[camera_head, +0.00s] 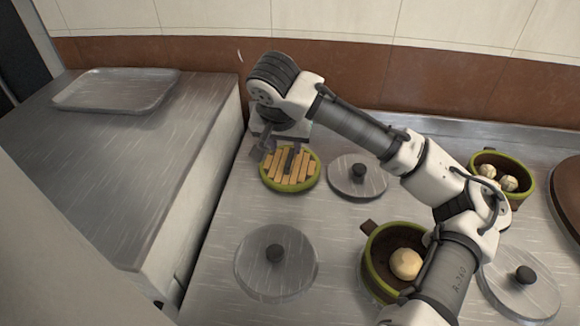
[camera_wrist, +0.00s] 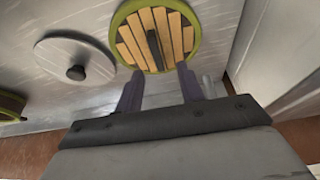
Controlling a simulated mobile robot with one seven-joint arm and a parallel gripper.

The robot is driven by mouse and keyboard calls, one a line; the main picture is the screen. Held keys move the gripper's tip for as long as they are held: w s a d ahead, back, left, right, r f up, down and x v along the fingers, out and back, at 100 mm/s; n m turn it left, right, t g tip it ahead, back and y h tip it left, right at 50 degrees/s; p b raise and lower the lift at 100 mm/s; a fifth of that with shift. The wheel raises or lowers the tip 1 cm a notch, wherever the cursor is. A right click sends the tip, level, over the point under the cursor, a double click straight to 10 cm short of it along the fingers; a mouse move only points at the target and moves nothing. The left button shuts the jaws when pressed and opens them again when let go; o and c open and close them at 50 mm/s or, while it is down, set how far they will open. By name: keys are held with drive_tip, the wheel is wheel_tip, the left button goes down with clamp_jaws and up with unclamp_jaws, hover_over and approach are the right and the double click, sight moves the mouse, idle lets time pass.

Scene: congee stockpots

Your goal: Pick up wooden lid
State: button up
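The wooden lid (camera_head: 300,172) has light slats and a dark bar handle. It lies on a round green-rimmed pot at the back left of the steel counter. It also shows at the top of the wrist view (camera_wrist: 134,38), with its handle (camera_wrist: 154,46) near the middle. My gripper (camera_head: 274,154) is close to the lid at its left and back side. In the wrist view my gripper's two fingers (camera_wrist: 160,82) are spread apart with nothing between them. The fingertips reach the lid's near rim in that view, with the handle beyond them. I cannot tell whether they touch the lid.
A grey metal lid (camera_head: 340,182) lies just right of the wooden lid. Another grey lid (camera_head: 250,272) lies in front. An open pot (camera_head: 371,270) holds a pale ball. A raised steel unit (camera_head: 130,190) with a tray (camera_head: 85,92) stands left. A tiled wall (camera_head: 330,18) is behind.

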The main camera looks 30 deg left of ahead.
sight(290, 155)
drive_tip(key=shift+w+x, duration=0.2)
drive_tip(key=shift+x, duration=1.25)
drive_tip(key=shift+w+x, duration=0.2)
drive_tip(key=shift+x, duration=1.3)
drive_tip(key=shift+r, duration=0.2)
clamp_jaws()
